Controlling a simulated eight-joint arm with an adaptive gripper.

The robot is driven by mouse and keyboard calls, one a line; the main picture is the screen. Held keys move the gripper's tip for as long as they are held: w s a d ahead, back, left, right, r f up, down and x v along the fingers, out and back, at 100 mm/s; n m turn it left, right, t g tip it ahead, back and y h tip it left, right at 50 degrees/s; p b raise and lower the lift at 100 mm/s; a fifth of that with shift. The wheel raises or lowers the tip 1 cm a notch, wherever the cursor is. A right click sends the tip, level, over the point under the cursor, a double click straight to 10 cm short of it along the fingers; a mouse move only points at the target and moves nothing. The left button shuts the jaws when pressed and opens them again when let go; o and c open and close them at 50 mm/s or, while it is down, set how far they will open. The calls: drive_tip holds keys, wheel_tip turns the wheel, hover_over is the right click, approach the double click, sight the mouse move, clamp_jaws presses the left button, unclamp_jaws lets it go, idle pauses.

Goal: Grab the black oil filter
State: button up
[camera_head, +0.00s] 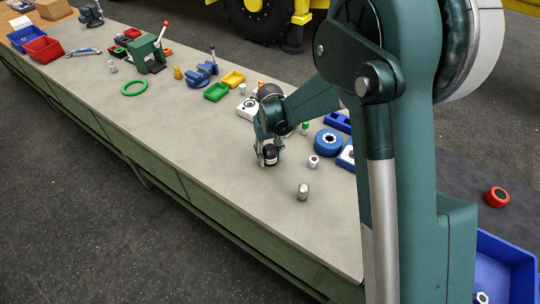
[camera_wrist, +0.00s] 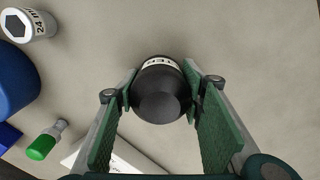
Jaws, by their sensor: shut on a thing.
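The black oil filter (camera_wrist: 160,98) is a dark cylinder with a white label band bearing dark lettering. In the wrist view it sits between the two green-padded fingers of my gripper (camera_wrist: 160,95), which are shut on its sides. In the head view the oil filter (camera_head: 271,155) is at the end of my arm, over the grey bench top, with my gripper (camera_head: 268,153) around it. Whether its base touches the bench I cannot tell.
A silver socket (camera_head: 303,192) and another (camera_head: 314,161) stand nearby. A blue round part (camera_head: 329,142) is to the right. A green-tipped item (camera_wrist: 44,144) lies lower left in the wrist view. The bench (camera_head: 190,150) is clear to the left of the filter.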

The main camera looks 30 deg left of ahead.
drive_tip(key=shift+r+p, duration=0.4)
drive_tip(key=shift+r, duration=4.6)
